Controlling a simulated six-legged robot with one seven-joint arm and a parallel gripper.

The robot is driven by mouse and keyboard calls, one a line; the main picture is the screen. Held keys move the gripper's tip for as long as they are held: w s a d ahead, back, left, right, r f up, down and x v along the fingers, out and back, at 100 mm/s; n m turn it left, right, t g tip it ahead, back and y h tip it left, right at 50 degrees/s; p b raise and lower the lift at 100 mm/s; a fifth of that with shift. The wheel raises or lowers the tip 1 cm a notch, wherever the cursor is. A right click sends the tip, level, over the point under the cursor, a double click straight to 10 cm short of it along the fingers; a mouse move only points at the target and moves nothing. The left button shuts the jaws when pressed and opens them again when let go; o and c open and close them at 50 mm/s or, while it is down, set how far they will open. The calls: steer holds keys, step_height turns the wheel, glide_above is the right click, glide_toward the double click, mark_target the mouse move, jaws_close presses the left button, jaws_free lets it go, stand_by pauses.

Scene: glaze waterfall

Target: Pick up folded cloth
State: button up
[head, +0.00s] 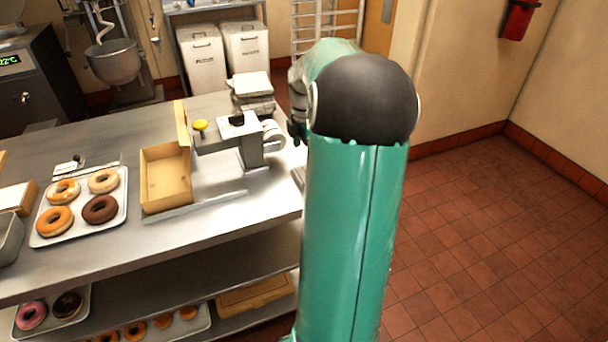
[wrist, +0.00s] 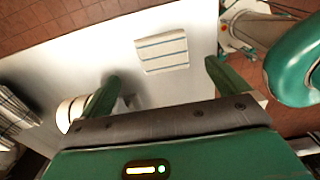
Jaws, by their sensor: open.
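The folded cloth (wrist: 162,52) is white with thin grey-blue stripes. It lies flat on the pale tabletop near the table's edge in the wrist view. My gripper (wrist: 164,82) is open, with its two green fingers apart and nothing between them. The cloth lies beyond the fingertips, within the span between them, and I see no contact. In the head view a small greyish piece at the table's right edge (head: 298,178) may be the cloth, mostly hidden behind my arm. My fingers are not clear in the head view.
A tray (head: 120,218) of doughnuts is at left. Tiled floor (head: 480,230) is clear at right.

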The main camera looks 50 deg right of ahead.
mark_target(298, 173)
step_height(298, 173, down, 7)
steer(key=shift+s+r, duration=0.1)
stand_by(0.3)
steer(key=shift+c, duration=0.2)
steer(key=c, duration=1)
